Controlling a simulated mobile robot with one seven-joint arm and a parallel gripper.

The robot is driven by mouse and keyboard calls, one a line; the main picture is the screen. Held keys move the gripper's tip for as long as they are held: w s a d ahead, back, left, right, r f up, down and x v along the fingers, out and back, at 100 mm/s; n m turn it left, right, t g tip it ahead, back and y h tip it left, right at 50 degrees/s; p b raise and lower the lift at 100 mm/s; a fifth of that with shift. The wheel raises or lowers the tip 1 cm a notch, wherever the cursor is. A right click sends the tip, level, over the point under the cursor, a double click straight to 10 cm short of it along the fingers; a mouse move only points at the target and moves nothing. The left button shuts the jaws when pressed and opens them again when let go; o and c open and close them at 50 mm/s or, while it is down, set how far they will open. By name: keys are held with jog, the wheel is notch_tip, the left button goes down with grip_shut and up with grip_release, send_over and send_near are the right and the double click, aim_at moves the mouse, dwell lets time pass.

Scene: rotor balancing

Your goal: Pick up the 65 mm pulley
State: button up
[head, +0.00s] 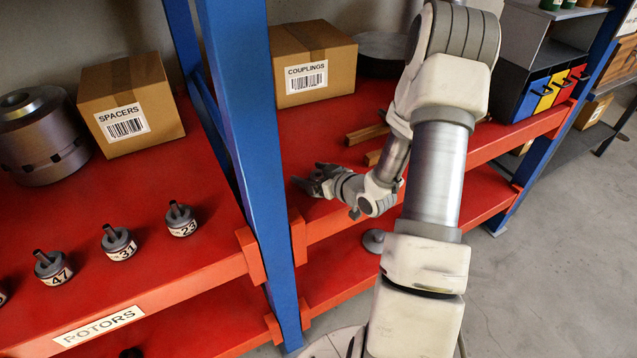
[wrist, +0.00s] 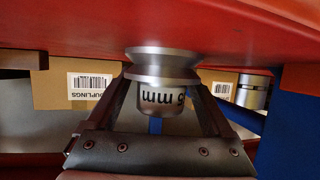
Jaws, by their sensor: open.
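The pulley (wrist: 162,72), a grey metal piece with a wide grooved rim and a narrower hub, shows in the middle of the wrist view. That view is upside down, so the pulley stands upright with its rim against the red shelf. A white label on the hub reads "mm" with a digit partly cut off, so I cannot read the full size. My gripper (wrist: 163,88) is open, with one finger on each side of the pulley and gaps beside the hub. In the head view my gripper (head: 312,182) is at the shelf's front edge, and the pulley cannot be made out clearly there.
The red shelf (head: 330,228) carries a COUPLINGS box (head: 313,65) and wooden strips (head: 367,134) behind my gripper. A blue post (head: 240,110) stands close on the left. Several labelled rotors (head: 120,244) and a SPACERS box (head: 130,102) are beyond it.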

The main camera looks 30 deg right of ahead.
grip_shut()
jog(key=shift+r, duration=0.1)
dwell(0.4)
